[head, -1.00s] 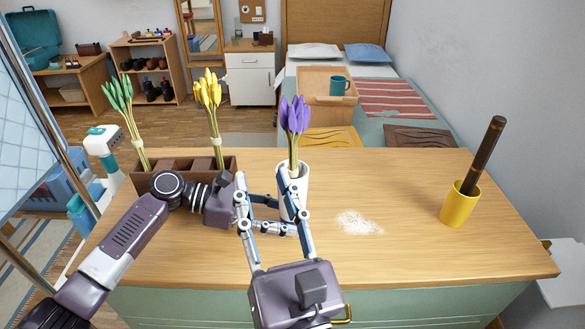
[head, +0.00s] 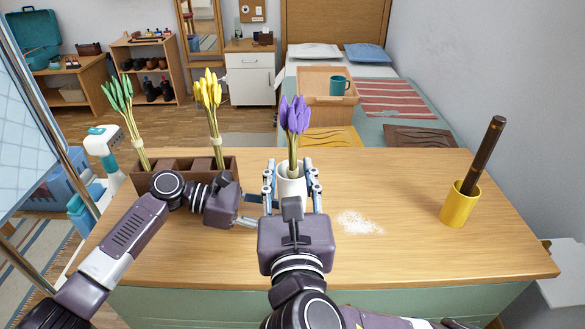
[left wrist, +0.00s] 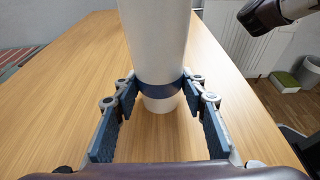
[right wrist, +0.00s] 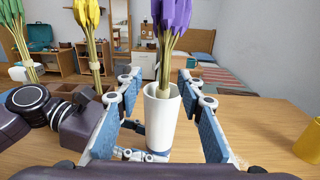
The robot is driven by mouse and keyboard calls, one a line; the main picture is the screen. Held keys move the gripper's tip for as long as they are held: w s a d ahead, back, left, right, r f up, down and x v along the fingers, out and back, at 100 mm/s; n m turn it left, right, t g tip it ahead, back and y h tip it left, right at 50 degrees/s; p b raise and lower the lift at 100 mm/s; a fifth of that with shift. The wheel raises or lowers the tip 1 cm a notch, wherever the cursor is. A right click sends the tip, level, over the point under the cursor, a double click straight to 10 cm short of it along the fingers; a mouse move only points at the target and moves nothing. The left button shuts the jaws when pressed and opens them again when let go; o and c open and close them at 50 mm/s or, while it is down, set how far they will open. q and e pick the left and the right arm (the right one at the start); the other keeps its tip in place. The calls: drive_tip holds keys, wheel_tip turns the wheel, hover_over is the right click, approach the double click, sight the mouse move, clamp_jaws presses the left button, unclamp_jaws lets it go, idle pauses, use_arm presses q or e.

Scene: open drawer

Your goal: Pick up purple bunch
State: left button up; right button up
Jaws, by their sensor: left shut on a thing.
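The purple bunch (head: 295,117) stands upright in a white vase (head: 290,188) on the table; it also shows in the right wrist view (right wrist: 172,28). My left gripper (left wrist: 160,90) is shut on the lower part of the white vase, by its dark blue band. In the head view the left fingertips are mostly hidden behind my right gripper. My right gripper (head: 292,180) is open, one finger on each side near the vase's top, below the purple heads. It holds nothing; I cannot tell whether its fingers touch the vase.
A brown divided planter (head: 150,183) on the left holds a yellow bunch (head: 208,95) and a green bunch (head: 119,97). White powder (head: 360,222) lies right of the vase. A yellow cup (head: 460,205) with a dark stick stands at the right.

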sight(293, 156)
drive_tip(key=w, duration=0.5)
drive_tip(key=shift+d+r, duration=0.2)
drive_tip(key=shift+r, duration=0.2)
drive_tip(key=shift+c, duration=0.4)
clamp_jaws()
